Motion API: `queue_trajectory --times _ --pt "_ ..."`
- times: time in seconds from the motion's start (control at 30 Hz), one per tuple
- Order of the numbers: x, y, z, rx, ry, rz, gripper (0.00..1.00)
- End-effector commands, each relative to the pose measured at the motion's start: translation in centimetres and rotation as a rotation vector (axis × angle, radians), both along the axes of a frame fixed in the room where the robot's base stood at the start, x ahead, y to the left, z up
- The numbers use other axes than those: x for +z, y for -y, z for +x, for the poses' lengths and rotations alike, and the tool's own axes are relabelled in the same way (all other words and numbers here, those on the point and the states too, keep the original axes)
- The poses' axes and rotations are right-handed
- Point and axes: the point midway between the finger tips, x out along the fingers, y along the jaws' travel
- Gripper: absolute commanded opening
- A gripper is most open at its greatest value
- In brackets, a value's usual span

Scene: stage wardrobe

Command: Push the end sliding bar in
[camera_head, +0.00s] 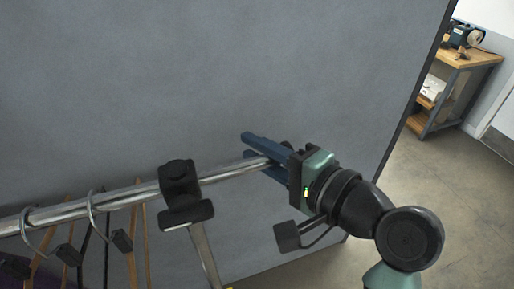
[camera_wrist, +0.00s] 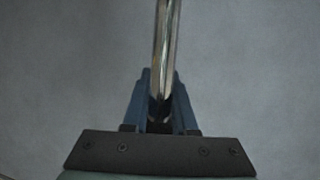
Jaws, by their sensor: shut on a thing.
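The end sliding bar (camera_head: 238,169) is a thin chrome tube sticking out to the right from a black clamp joint (camera_head: 180,190) on the rack's rail. My gripper (camera_head: 262,155) is at the bar's right end, with blue fingers on either side of it, shut on it. In the wrist view the bar (camera_wrist: 167,50) runs from the top down between the blue fingers (camera_wrist: 160,100). The bar's very tip is hidden between the fingers and the palm.
The thicker chrome rail (camera_head: 70,210) carries several hangers (camera_head: 125,240) at the left. A metal upright (camera_head: 205,258) drops from the clamp joint. A grey panel (camera_head: 230,70) stands behind. A wooden workbench (camera_head: 465,65) is far right, with open floor (camera_head: 440,175) before it.

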Motion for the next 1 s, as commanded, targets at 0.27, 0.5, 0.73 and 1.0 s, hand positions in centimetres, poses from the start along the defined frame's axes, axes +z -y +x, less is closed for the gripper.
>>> queue_trajectory --times 0.27,0.5,0.73,1.0 --pt "0.0 -2.0 -0.8 0.003 -0.004 0.000 0.00" --pt "0.0 -4.1 -1.7 0.002 -0.002 0.000 0.00" --pt "0.0 -4.1 -1.7 0.003 -0.001 0.000 0.00" --pt "0.0 -4.0 -1.6 0.001 -0.001 -0.001 0.56"
